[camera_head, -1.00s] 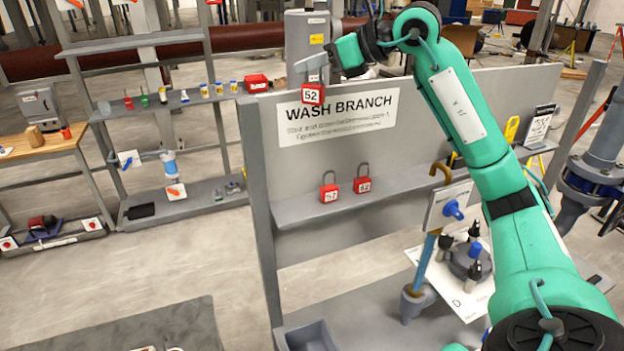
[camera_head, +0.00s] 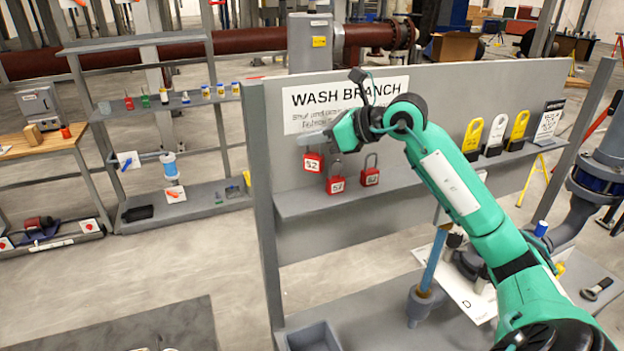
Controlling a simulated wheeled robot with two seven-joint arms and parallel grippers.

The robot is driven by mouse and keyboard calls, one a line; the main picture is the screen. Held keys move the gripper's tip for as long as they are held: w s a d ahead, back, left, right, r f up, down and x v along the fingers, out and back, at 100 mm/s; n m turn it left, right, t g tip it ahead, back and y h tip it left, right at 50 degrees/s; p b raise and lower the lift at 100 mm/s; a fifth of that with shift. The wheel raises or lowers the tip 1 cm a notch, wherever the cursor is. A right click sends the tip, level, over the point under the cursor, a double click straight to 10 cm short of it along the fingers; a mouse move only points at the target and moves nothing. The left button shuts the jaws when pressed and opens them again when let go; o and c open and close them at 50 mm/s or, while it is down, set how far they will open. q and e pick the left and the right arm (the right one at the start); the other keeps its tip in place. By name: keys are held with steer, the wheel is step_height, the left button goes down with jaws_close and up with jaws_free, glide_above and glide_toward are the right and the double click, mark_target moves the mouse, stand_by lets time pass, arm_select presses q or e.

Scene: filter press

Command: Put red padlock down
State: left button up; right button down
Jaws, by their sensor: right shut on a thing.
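My right gripper (camera_head: 318,141) is shut on a red padlock (camera_head: 313,163) with a white "52" label. The padlock hangs below the fingertips, in front of the grey panel and above the left part of its shelf. Two more red padlocks with white labels stand on the shelf just to the right: one (camera_head: 336,185) close to the held padlock, the other (camera_head: 370,177) further right. Both have their shackles up. I cannot tell whether the held padlock touches the shelf or its neighbour. My left gripper does not show.
The panel shelf (camera_head: 300,207) has a little bare room at its left end. The grey panel (camera_head: 440,90) with a WASH BRANCH sign (camera_head: 300,108) rises behind it. Yellow and white tags (camera_head: 496,134) stand further right. A blue pipe (camera_head: 431,262) rises from the lower bench.

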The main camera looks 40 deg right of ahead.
mark_target(312, 154)
steer(key=shift+f, duration=0.9)
steer(key=shift+f+b, duration=0.35)
steer(key=shift+b, duration=0.05)
steer(key=shift+f, duration=0.4)
step_height(312, 154, down, 3)
steer(key=shift+f+b, duration=0.15)
steer(key=shift+b, duration=1)
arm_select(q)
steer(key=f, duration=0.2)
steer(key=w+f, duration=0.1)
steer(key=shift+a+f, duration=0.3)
arm_select(e)
steer(key=shift+f, duration=0.15)
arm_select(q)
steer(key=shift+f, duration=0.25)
arm_select(e)
steer(key=c, duration=1.9)
jaws_free()
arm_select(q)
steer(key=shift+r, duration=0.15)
